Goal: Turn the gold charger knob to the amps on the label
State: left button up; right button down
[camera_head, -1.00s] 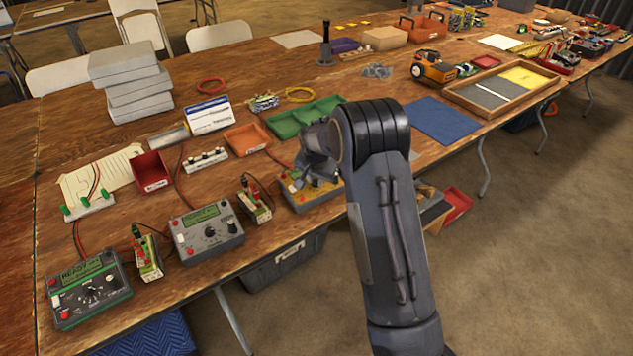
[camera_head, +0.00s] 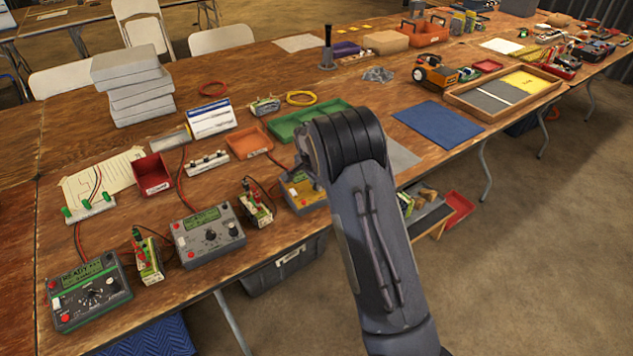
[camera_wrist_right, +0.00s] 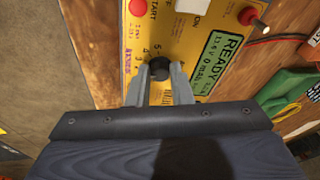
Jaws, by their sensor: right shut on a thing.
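The gold charger (camera_head: 299,194) sits near the table's front edge, partly hidden by my right arm. In the right wrist view its yellow face (camera_wrist_right: 190,45) shows a green READY screen (camera_wrist_right: 222,60), a red button and printed marks around the dark knob (camera_wrist_right: 159,68). My right gripper (camera_wrist_right: 159,80) is shut on this knob, with a finger on each side. The knob's pointer and exact setting cannot be read. In the head view the fingertips are hidden. A small pack with a label (camera_head: 258,204) stands left of the charger; its print is too small to read. My left gripper is not in view.
A grey charger (camera_head: 207,237) and a dark charger with a green screen (camera_head: 88,292) stand to the left. A green tray (camera_head: 290,122) and an orange tray (camera_head: 249,140) lie behind the gold charger. A blue mat (camera_head: 438,124) lies to the right.

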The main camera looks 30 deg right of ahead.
aim_at(314, 197)
jog(key=c, duration=1.3)
grip_release()
jog(key=v, duration=0.7)
jog(key=shift+r, duration=0.4)
jog(key=shift+a, duration=0.1)
